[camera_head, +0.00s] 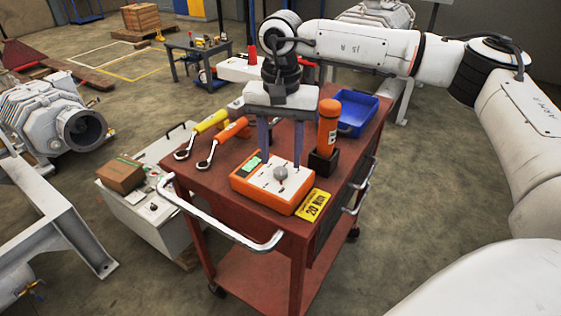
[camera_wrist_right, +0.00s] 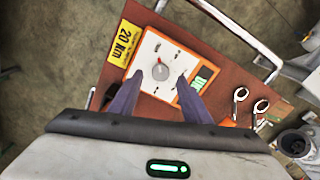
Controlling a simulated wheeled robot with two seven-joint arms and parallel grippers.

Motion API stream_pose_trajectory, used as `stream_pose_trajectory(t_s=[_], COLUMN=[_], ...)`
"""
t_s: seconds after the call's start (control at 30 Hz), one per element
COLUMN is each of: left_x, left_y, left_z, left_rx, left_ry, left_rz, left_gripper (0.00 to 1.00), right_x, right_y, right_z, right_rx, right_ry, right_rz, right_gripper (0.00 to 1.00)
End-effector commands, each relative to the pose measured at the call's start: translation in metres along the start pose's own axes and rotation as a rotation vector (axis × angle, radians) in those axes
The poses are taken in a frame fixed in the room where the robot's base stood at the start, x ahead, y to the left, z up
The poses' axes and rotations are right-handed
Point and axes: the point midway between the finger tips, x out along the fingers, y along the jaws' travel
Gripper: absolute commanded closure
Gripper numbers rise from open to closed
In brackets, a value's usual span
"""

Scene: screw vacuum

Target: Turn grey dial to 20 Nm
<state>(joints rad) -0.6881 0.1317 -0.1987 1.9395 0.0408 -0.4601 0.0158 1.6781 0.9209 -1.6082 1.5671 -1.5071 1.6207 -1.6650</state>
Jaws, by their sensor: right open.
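The orange box with a white top face (camera_head: 262,188) lies on the red cart's top. Its grey dial (camera_head: 280,173) sits on the white face, and a small green display (camera_head: 252,164) is near one edge. The box also shows in the right wrist view (camera_wrist_right: 151,50), with the dial (camera_wrist_right: 161,73) near the middle. A yellow "20 Nm" card (camera_head: 313,205) lies beside the box. My right gripper (camera_head: 282,162) points down above the box, open, its two purple fingers on either side of the dial and apart from it in the wrist view. The display's digits are unreadable. My left gripper is out of view.
On the red cart top (camera_head: 190,172) lie a yellow-handled wrench (camera_head: 208,121) and an orange-handled wrench (camera_head: 229,131). An orange cylinder (camera_head: 328,125) stands in a black holder right of the gripper. A blue bin (camera_head: 357,112) sits behind it. A metal handle (camera_head: 215,226) runs along the cart's front.

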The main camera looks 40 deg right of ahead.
Motion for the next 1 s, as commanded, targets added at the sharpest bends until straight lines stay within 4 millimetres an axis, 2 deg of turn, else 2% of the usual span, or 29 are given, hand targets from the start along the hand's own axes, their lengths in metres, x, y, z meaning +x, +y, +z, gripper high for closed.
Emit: stream_pose_trajectory(t_s=[0.2, 0.53, 0.57, 0.8, 1.0], left_x=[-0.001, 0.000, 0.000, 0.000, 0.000], left_y=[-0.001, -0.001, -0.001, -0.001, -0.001], left_z=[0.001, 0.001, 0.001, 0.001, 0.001], left_rx=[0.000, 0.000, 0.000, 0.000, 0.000], left_ry=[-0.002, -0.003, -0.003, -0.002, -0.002], left_rz=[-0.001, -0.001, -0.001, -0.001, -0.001], left_gripper=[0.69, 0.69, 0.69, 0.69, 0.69], right_x=[0.025, 0.030, 0.030, 0.030, 0.029], right_y=[0.000, 0.000, 0.000, 0.000, 0.000], right_z=[0.000, 0.000, 0.000, 0.000, 0.000], right_rx=[0.001, 0.001, 0.001, 0.001, 0.012], right_ry=[-0.002, -0.001, -0.001, -0.001, -0.001], right_rz=[0.000, -0.002, -0.002, -0.001, -0.001], right_gripper=[0.56, 0.56, 0.58, 0.98, 0.97])
